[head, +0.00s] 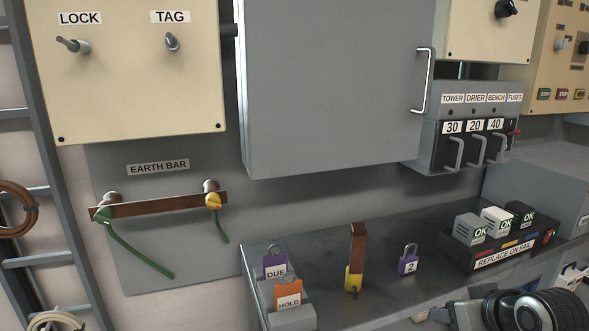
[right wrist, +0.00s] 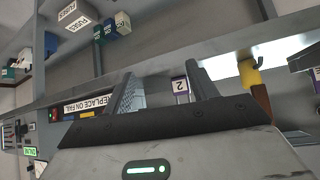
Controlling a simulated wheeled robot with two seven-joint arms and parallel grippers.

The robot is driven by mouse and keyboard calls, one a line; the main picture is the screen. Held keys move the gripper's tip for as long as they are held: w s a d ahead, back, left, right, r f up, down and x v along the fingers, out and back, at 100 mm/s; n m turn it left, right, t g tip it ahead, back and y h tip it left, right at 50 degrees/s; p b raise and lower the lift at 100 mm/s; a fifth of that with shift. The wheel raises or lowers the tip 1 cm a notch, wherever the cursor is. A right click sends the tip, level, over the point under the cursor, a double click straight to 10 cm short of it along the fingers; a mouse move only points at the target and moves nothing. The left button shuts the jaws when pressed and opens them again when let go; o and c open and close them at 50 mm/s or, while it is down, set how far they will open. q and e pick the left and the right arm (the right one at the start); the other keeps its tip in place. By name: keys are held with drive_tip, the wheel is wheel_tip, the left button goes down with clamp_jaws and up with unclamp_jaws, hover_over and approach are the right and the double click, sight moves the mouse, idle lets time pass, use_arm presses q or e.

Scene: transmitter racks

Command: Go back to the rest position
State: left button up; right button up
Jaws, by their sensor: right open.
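My right gripper (head: 440,314) shows at the lower right edge of the head view, in front of the grey shelf (head: 385,285), with part of it cut off by the frame. In the right wrist view the right gripper (right wrist: 160,88) has its two fingers spread apart with nothing between them. The purple padlock tagged 2 (head: 408,260) stands on the shelf behind it; it also shows in the wrist view (right wrist: 180,88) beyond the fingers, apart from them. My left gripper is in neither view.
On the shelf are DUE (head: 275,265) and HOLD (head: 288,295) tagged locks, a brown and yellow upright piece (head: 356,255), and a REPLACE ON FAIL tray (head: 462,258) with OK blocks. A grey cabinet (head: 335,85) and an earth bar (head: 155,205) with green leads are behind.

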drive_tip(key=s+a+f+n+g, duration=0.1)
drive_tip(key=s+a+f+g, duration=0.35)
drive_tip(key=s, duration=0.75)
drive_tip(key=s+a+f+n+g, duration=0.1)
drive_tip(key=s+a+f, duration=0.65)
drive_tip(key=s, duration=0.55)
use_arm(q)
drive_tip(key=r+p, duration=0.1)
drive_tip(key=p, duration=0.1)
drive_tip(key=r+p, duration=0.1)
drive_tip(key=p, duration=0.2)
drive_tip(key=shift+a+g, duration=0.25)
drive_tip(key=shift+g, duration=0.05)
use_arm(e)
drive_tip(key=w+a+r+t+y, duration=0.1)
drive_tip(key=w+a+t+y, duration=0.2)
drive_tip(key=w+a+t, duration=0.2)
drive_tip(key=w+t, duration=0.2)
drive_tip(key=shift+w+a+r, duration=0.3)
